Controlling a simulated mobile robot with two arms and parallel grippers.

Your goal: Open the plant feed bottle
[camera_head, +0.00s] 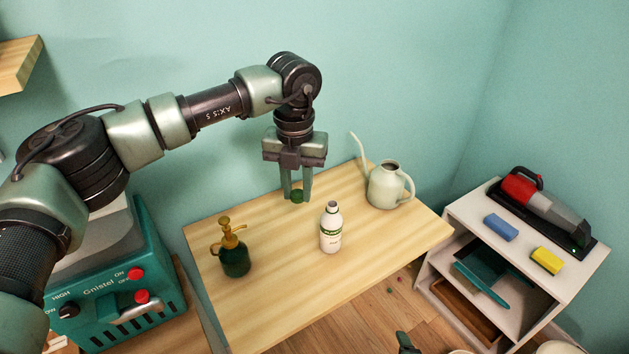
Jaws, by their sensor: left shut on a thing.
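The plant feed bottle (331,230) stands upright on the wooden table (290,300). It is white with a green label band, and its dark neck shows at the top with no cap on it. My left gripper (297,196) points down behind and to the left of the bottle, apart from it. It is shut on a small green cap (296,195), which it holds between its fingertips. I cannot tell exactly how high the cap is above the table. My right gripper is not clearly in view.
A dark green spray bottle (235,258) with a brass-coloured top stands at the table's left. A pale green watering can (385,187) stands at the back right. A white shelf (455,215) at right holds a handheld vacuum (545,210) and blue (501,227) and yellow (547,260) blocks.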

